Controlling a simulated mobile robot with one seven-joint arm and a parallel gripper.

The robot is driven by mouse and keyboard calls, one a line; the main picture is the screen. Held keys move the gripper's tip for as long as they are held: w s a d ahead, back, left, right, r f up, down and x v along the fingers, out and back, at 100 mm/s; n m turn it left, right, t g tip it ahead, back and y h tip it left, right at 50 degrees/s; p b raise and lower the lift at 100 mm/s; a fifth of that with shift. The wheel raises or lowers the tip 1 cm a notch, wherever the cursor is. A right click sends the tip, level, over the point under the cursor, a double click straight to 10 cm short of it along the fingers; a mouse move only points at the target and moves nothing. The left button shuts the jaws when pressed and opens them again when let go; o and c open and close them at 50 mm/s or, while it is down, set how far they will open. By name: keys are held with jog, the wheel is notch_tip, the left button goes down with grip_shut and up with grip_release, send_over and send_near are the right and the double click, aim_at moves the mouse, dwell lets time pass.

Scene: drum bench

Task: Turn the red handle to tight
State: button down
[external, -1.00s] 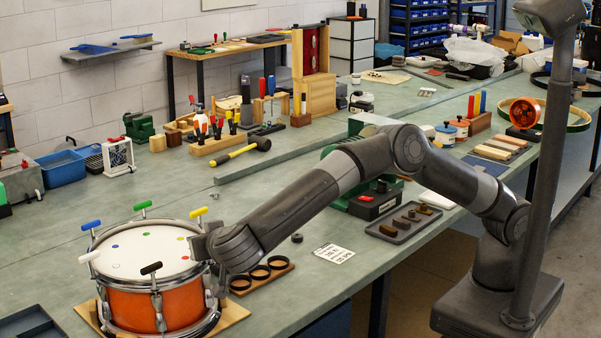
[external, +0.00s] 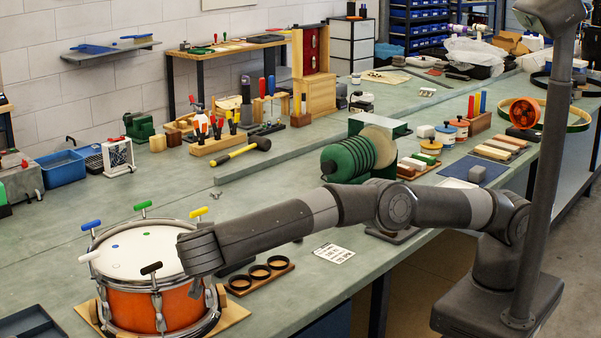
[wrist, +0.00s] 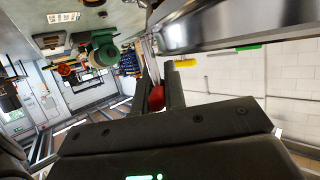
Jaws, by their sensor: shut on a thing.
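The orange drum (external: 150,308) with a white head (external: 135,262) stands on a wooden board (external: 235,308). Blue (external: 91,225), green (external: 143,206), yellow (external: 198,213), white (external: 88,256) and black (external: 151,268) handles stand around its rim. The red handle (wrist: 156,97) shows in the wrist view between the two dark fingers of my gripper (wrist: 158,88), which is shut on it. In the external view my arm's end is at the drum's right side and hides the red handle and the fingers. The drum's metal hoop (wrist: 240,25) is close by in the wrist view.
A wooden strip with several black rings (external: 260,272) lies just right of the drum, near my wrist. A dark tray (external: 30,325) is at the front left. A printed card (external: 334,253) lies on the bench. The bench behind the drum is mostly clear.

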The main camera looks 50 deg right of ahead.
jog(key=shift+w+d+f, duration=0.1)
jog(key=shift+f, duration=0.05)
dwell(0.5)
jog(key=c, duration=1.8)
grip_release()
jog(key=o, duration=0.3)
jog(key=shift+r+n+t+y, duration=0.2)
jog(key=shift+n+t+y, duration=0.1)
jog(key=shift+n+y, duration=0.1)
